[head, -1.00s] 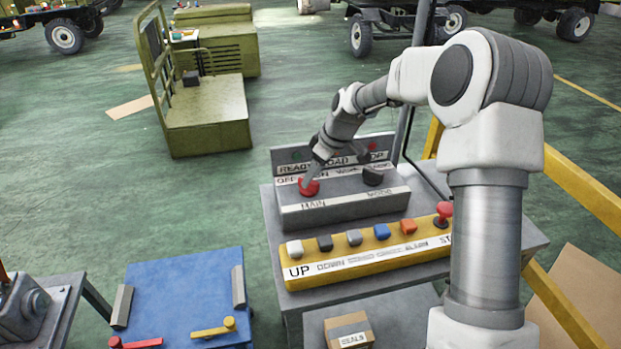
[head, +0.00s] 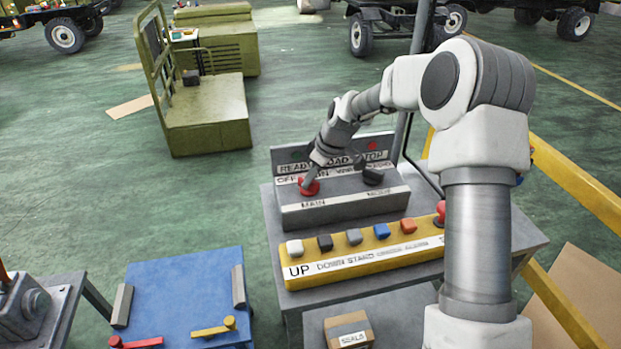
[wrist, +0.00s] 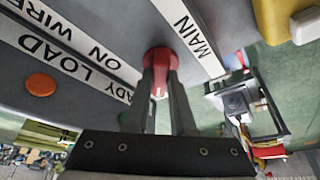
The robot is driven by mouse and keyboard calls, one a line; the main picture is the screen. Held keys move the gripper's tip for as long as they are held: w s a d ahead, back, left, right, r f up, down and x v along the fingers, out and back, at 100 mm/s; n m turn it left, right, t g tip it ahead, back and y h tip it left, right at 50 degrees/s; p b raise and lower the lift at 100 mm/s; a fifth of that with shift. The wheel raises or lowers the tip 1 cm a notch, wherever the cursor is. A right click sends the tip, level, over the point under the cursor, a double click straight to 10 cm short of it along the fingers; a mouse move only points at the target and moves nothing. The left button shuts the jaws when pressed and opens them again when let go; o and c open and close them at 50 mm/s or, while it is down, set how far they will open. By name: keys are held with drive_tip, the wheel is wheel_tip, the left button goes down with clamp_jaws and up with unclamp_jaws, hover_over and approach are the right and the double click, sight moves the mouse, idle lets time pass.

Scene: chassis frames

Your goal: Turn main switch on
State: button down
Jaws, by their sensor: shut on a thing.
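The main switch is a red knob (head: 309,188) on the grey control box (head: 345,210), above the "MAIN" label and below the "OFF ON" strip. It also shows in the wrist view as a red knob (wrist: 161,62) beside the "MAIN" label. My gripper (head: 313,180) reaches down to it from above. In the wrist view my gripper (wrist: 161,85) has its two dark fingers closed on the knob's raised red grip. Whether the knob points to OFF or ON is too small to tell.
A dark mode knob (head: 373,177) sits right of the main switch. A yellow panel (head: 365,260) with several coloured buttons lies in front. An orange lamp (wrist: 41,85) is on the box's upright face. A blue cart (head: 180,290) stands left, with green floor between.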

drive_tip(key=shift+b, duration=0.3)
drive_tip(key=m+h+b, duration=0.1)
drive_tip(key=m+b, duration=0.1)
drive_tip(key=m, duration=0.1)
drive_tip(key=shift+s+a+f+t, duration=0.1)
drive_tip(key=shift+a+t, duration=0.05)
drive_tip(key=shift+t, duration=0.25)
drive_tip(key=m+h, duration=0.1)
drive_tip(key=m, duration=0.1)
drive_tip(key=m+t+b, duration=0.1)
drive_tip(key=m, duration=0.2)
drive_tip(key=shift+a+h+b, duration=0.15)
drive_tip(key=shift+h+b, duration=0.15)
drive_tip(key=shift+h, duration=0.1)
drive_tip(key=m+h, duration=0.1)
drive_tip(key=m, duration=0.4)
drive_tip(key=shift+a+h, duration=0.1)
drive_tip(key=shift+h, duration=0.3)
drive_tip(key=m, duration=0.2)
drive_tip(key=m+h, duration=0.1)
drive_tip(key=m, duration=0.1)
drive_tip(key=shift+m+g+h, duration=0.3)
drive_tip(key=shift+m+g, duration=0.1)
drive_tip(key=c, duration=0.8)
unclamp_jaws()
drive_tip(key=shift+o, duration=0.2)
